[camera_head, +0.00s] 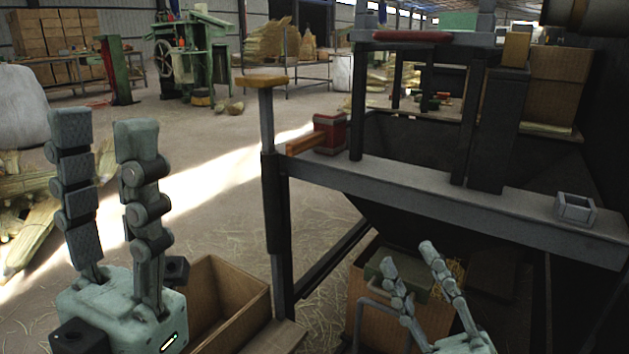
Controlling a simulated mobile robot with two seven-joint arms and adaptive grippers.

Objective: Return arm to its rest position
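My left gripper (98,135) stands upright at the lower left, close to the camera. Its two fingers are apart with nothing between them. My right gripper (412,268) is at the bottom, right of centre, below the front rail of the machine frame. Its two fingers are also apart, with no held object visible between them. My arms behind both grippers are mostly out of view below the picture edge.
A dark machine frame (430,192) with a grey rail fills the right side. A seat on a post (265,81) rises near the centre. An open cardboard box (228,290) is beside my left gripper. Straw bundles (33,233) lie at left. Floor behind is mostly clear.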

